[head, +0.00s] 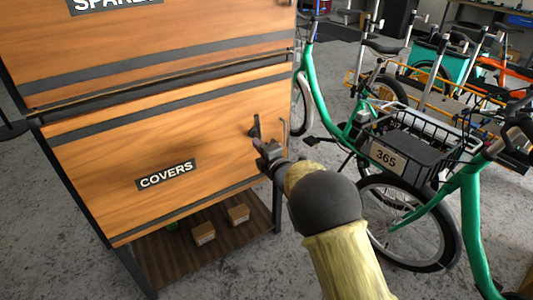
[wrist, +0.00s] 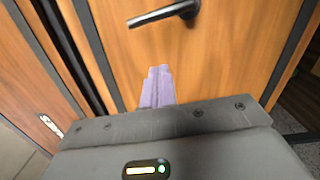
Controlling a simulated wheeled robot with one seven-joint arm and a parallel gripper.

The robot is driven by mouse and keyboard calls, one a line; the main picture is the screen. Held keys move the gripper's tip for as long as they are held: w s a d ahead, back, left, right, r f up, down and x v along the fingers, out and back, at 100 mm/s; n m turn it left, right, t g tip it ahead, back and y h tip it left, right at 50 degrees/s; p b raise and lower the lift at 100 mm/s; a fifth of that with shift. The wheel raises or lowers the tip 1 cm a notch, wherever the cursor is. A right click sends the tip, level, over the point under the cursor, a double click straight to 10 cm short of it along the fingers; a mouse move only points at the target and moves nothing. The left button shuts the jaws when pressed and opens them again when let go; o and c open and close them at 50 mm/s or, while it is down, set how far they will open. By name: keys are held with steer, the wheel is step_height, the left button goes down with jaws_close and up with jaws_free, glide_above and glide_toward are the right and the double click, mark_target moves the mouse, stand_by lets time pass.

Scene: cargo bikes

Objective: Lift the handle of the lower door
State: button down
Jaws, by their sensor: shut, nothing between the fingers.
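The lower door (head: 95,150) is an orange wood panel with a "COVERS" label (head: 166,174). Its handle (head: 254,127), a dark lever, sits near the door's right side. In the wrist view the handle (wrist: 163,13) is at the top, its bar pointing left from a round dark mount. My gripper (head: 260,145) is just below the handle in the head view. In the wrist view its pale purple fingers (wrist: 157,86) are together, empty, with a visible gap to the handle. The door looks closed.
An upper door (head: 180,40) with a partly cut-off label is above. An open shelf (head: 175,270) below holds small cardboard boxes (head: 238,214). A green bike (head: 310,95) with a basket marked 365 (head: 386,158) stands close to the right of the cabinet and my arm.

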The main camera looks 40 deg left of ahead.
steer(key=v, duration=0.4)
steer(key=shift+s, duration=0.15)
steer(key=shift+s, duration=0.1)
